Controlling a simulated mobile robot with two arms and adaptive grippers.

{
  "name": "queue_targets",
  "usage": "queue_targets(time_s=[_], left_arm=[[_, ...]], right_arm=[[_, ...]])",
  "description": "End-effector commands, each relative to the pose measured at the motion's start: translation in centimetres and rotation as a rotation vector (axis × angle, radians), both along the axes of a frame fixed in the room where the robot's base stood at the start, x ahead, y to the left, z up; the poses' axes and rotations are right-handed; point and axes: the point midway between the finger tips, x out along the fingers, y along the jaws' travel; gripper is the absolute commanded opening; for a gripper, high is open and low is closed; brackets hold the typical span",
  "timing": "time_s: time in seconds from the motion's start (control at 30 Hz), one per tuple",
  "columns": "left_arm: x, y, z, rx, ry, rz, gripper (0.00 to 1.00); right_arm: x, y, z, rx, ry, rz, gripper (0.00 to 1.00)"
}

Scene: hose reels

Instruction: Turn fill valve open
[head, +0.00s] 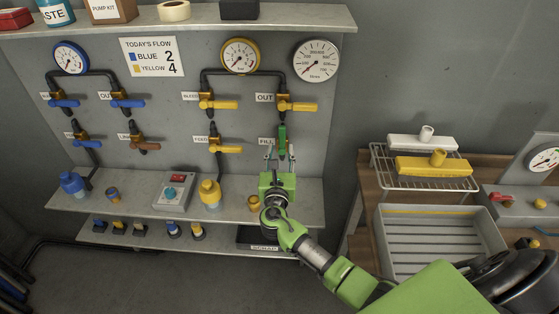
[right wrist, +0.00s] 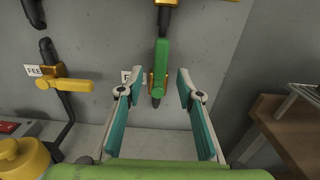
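The fill valve is on the wall panel beside the "FILL" label (head: 265,142). Its green handle (head: 282,138) stands vertical, in line with the dark pipe. My right gripper (head: 280,156) is just in front of and slightly below it. In the right wrist view, the two fingers are wide apart and empty, with the green handle (right wrist: 160,68) seen between and beyond their tips. Neither finger visibly touches the handle. My left gripper is in neither view.
The yellow feed valve handle (head: 228,149) is left of the fill valve, and the yellow OUT handle (head: 300,106) is above it. A lower shelf (head: 130,197) holds a switch box (head: 174,191) and fittings. A wooden bench with a grey tray (head: 440,262) stands at right.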

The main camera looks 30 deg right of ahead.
Motion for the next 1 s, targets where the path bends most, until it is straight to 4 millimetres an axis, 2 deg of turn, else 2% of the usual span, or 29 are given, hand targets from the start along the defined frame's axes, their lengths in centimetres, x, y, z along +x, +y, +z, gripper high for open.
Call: queue_targets(time_s=[0.1, 0.3, 0.83, 0.93, 1.0], left_arm=[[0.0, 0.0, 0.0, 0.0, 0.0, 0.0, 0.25], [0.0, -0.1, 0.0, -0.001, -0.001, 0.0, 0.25], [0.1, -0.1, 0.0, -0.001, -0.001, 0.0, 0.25], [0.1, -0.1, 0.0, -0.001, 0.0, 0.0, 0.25], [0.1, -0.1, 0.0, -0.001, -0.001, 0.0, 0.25]], right_arm=[[-1.8, 1.1, -0.1, 0.002, 0.001, 0.001, 0.33], [-3.1, 1.9, -0.1, 0.0, 0.001, 0.0, 0.33], [-3.3, 2.0, 0.0, 0.001, 0.0, 0.0, 0.33], [-4.1, 1.8, -0.5, 0.071, -0.013, -0.017, 0.33], [-5.7, 1.3, -1.6, 0.207, -0.04, -0.055, 0.33]])
